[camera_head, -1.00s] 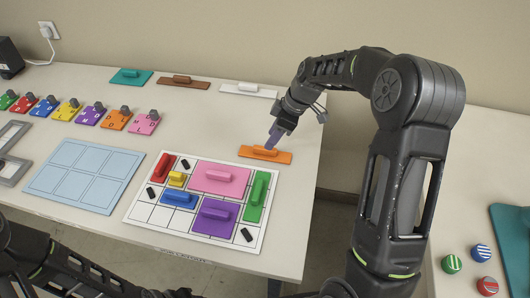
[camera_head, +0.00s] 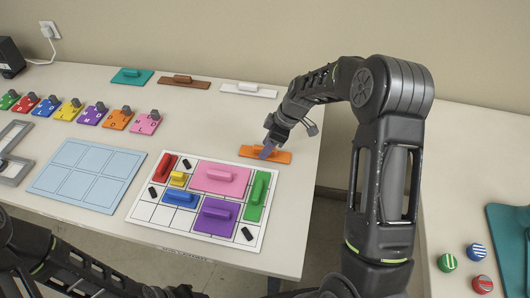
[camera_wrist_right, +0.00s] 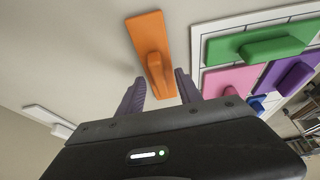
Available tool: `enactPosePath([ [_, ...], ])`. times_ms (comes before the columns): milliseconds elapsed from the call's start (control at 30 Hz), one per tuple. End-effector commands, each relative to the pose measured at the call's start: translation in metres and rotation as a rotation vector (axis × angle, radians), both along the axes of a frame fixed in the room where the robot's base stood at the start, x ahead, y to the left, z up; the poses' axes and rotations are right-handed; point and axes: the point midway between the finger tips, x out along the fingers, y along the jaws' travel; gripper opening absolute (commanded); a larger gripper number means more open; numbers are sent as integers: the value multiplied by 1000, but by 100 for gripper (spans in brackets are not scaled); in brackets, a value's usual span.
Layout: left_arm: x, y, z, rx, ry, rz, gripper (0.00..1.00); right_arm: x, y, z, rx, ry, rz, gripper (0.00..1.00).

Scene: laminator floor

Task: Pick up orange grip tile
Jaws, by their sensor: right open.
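The orange grip tile (camera_head: 280,157) is a flat orange bar with a raised handle, lying on the table near its right edge. In the right wrist view the tile (camera_wrist_right: 147,30) lies ahead of the fingers, its handle pointing down toward the gap between them. My right gripper (camera_head: 266,150) is open, at the tile's handle in the head view. In the right wrist view its two purple fingertips (camera_wrist_right: 160,85) stand on either side of the handle's near end. Contact cannot be told. My left arm shows at the lower left; its gripper is not visible.
A white grid board (camera_head: 150,212) with red, yellow, blue, pink, purple and green grip tiles lies left of the orange tile. White (camera_head: 249,90), brown (camera_head: 184,82) and teal (camera_head: 132,76) tiles lie along the back. A light blue panel (camera_head: 87,172) lies at left.

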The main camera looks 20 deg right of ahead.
Motion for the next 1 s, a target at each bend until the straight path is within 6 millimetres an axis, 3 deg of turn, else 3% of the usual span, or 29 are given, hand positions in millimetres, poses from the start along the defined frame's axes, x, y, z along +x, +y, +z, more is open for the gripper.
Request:
enactPosePath([
  [133, 0, 0, 0, 0, 0, 0, 48, 0, 0, 0, 0, 0, 0, 40],
  [633, 0, 0, 0, 0, 0, 0, 48, 0, 0, 0, 0, 0, 0, 0],
  [1000, 0, 0, 0, 0, 0, 0, 48, 0, 0, 0, 0, 0, 0, 0],
])
